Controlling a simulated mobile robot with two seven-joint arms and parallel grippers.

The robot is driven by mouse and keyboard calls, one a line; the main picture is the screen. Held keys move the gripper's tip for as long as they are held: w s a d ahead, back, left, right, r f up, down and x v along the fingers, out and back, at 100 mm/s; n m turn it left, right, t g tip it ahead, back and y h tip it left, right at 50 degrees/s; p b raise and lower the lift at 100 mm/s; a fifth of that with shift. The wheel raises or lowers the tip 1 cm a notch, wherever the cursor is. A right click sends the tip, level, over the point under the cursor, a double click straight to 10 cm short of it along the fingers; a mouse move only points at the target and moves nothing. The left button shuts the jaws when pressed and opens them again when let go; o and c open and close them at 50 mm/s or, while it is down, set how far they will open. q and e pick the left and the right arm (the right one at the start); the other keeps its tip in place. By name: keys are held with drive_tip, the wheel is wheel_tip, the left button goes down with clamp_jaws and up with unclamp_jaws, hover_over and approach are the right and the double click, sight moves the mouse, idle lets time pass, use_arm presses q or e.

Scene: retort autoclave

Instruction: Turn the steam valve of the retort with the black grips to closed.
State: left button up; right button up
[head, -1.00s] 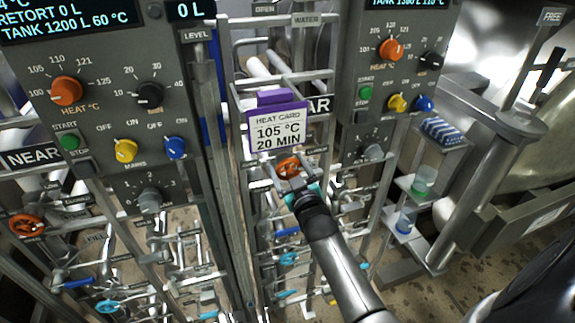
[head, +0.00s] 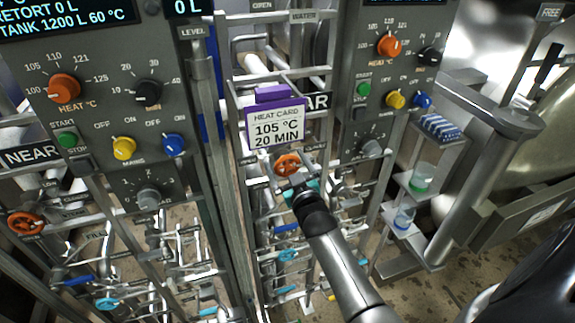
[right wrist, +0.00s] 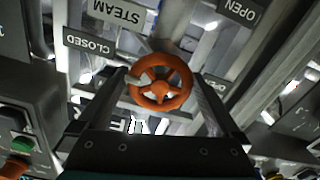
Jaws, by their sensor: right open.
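An orange steam valve wheel (head: 287,165) sits on the pipe frame under the purple heat card, below the right-hand panel's side. In the right wrist view the orange wheel (right wrist: 160,83) is between the two fingers of my right gripper (right wrist: 163,95), near their tips. A STEAM label (right wrist: 117,13), a CLOSED label (right wrist: 88,44) and an OPEN label (right wrist: 240,12) show around it. My right gripper (head: 297,180) is open just in front of the wheel; contact cannot be told. A second orange wheel (head: 25,224) is at the far left. Black grips are not visible. My left gripper is not in view.
Two grey control panels, near (head: 105,95) and far (head: 385,75), carry knobs and stand close beside the wheels. The purple heat card (head: 275,122) hangs right above the wheel. Pipes and blue-handled valves (head: 288,255) crowd below. Shelves with beakers (head: 423,178) stand at right.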

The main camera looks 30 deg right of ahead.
drive_tip(key=shift+s, duration=0.15)
drive_tip(key=v, duration=1.5)
drive_tip(key=shift+b, duration=0.45)
drive_tip(key=shift+d, duration=0.1)
